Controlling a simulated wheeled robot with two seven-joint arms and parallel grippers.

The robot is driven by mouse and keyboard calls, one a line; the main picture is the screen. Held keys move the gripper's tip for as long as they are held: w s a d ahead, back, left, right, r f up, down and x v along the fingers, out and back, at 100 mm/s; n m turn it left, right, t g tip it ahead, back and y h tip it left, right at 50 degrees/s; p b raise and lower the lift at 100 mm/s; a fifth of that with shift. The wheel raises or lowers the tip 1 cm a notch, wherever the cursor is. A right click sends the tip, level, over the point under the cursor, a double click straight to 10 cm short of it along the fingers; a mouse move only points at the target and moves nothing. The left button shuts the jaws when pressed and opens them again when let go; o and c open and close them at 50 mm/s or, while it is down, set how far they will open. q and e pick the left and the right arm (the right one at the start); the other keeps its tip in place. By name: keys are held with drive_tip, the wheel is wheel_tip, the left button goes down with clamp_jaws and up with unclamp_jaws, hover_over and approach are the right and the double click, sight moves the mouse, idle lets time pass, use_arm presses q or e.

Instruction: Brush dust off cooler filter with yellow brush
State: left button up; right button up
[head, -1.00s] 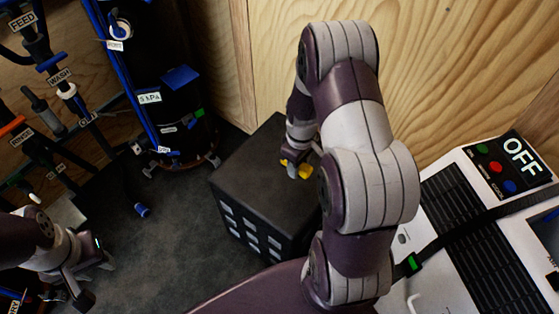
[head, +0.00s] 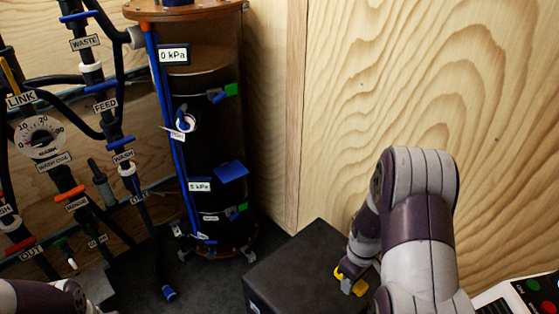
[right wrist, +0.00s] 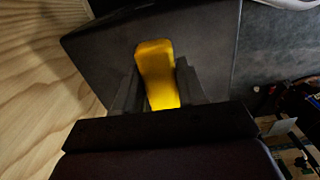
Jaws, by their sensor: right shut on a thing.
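The yellow brush (head: 350,283) is in my right gripper (head: 352,276), just above or at the top of the black box at the bottom centre of the head view. In the right wrist view the yellow brush (right wrist: 157,72) lies between the two dark fingers of the right gripper (right wrist: 157,80). Its bristles cannot be made out. A corner of the white cooler unit (head: 496,297) with coloured buttons shows at the bottom right; its black grille is out of frame, and no filter can be made out. My left forearm shows at the bottom left, its gripper out of view.
The black box (head: 300,270) stands beside the wooden wall (head: 350,100). Labelled pipes, valves and a gauge (head: 42,138) fill the left.

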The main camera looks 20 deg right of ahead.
drive_tip(key=shift+s+a+r+m, duration=0.15)
drive_tip(key=shift+s+m, duration=0.1)
drive_tip(key=shift+m, duration=0.65)
drive_tip(key=shift+w+r+m, duration=0.7)
drive_tip(key=shift+w+m, duration=0.1)
drive_tip(key=shift+m, duration=0.4)
drive_tip(key=w+a+r, duration=0.2)
drive_tip(key=w+a, duration=0.4)
drive_tip(key=a, duration=0.2)
drive_tip(key=w+a+r, duration=0.3)
drive_tip(key=w+a, duration=0.3)
drive_tip(key=a, duration=0.1)
wheel_tip(320, 180, up, 19)
drive_tip(key=s+p, duration=0.2)
drive_tip(key=p, duration=2.5)
drive_tip(key=shift+f, duration=0.15)
